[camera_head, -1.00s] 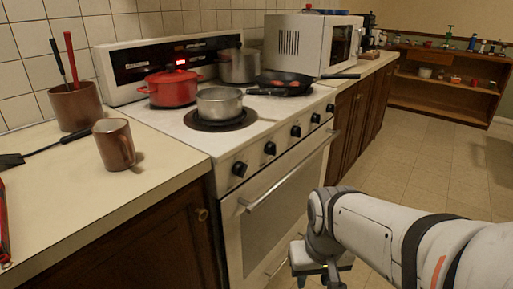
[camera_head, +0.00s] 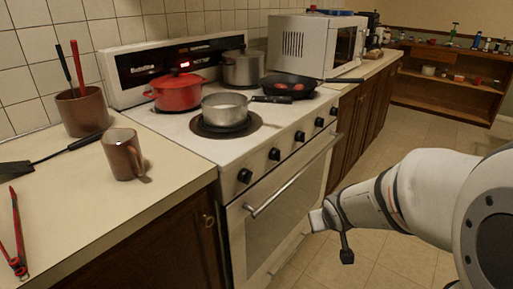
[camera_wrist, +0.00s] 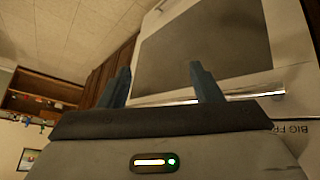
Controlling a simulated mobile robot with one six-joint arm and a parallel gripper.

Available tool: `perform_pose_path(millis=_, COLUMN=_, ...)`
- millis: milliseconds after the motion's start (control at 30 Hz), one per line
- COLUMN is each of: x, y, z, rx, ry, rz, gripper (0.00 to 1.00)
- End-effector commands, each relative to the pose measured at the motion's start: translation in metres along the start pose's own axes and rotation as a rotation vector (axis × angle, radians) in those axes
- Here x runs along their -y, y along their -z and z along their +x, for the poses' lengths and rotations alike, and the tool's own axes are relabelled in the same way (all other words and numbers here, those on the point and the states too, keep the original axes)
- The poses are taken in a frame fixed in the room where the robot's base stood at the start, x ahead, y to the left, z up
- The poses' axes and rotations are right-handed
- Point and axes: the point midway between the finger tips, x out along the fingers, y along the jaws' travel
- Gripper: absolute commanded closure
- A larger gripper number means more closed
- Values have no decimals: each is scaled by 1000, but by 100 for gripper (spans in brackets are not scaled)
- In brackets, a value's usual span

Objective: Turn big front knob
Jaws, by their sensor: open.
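The stove (camera_head: 285,190) has a front panel with several round black knobs in a row: the nearest knob (camera_head: 244,176), a second knob (camera_head: 274,154), a third (camera_head: 299,137), and more toward the far end. I cannot tell from the head view which is the big front knob. In the wrist view, lettering starting "BIG FR" (camera_wrist: 293,129) shows at the right edge, partly cut off. My gripper (camera_wrist: 160,75) is open and empty, its two fingers apart with the oven handle (camera_wrist: 255,95) beyond. In the head view, my gripper (camera_head: 333,235) is right of the oven door, below the knobs.
A saucepan (camera_head: 224,106), a red pot (camera_head: 178,94), a steel pot (camera_head: 243,70) and a black pan (camera_head: 290,87) stand on the stovetop. The oven handle (camera_head: 290,175) sticks out below the knobs. A brown mug (camera_head: 122,155) stands on the left counter. The floor at right is open.

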Motion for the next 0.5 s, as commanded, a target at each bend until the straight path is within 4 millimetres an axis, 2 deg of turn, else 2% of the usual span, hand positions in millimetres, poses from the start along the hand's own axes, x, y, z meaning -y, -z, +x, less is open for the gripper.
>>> perform_pose_path(millis=33, x=0, y=20, z=6, rx=-64, ry=23, rz=-32, gripper=42)
perform_pose_path(millis=100, x=0, y=45, z=16, rx=-176, ry=49, rz=-77, gripper=42)
perform_pose_path(millis=200, x=16, y=74, z=26, rx=-325, ry=143, rz=-131, gripper=42)
perform_pose_path(millis=333, x=45, y=100, z=28, rx=-504, ry=323, rz=-176, gripper=42)
perform_pose_path(millis=500, x=84, y=112, z=11, rx=-699, ry=609, rz=-175, gripper=42)
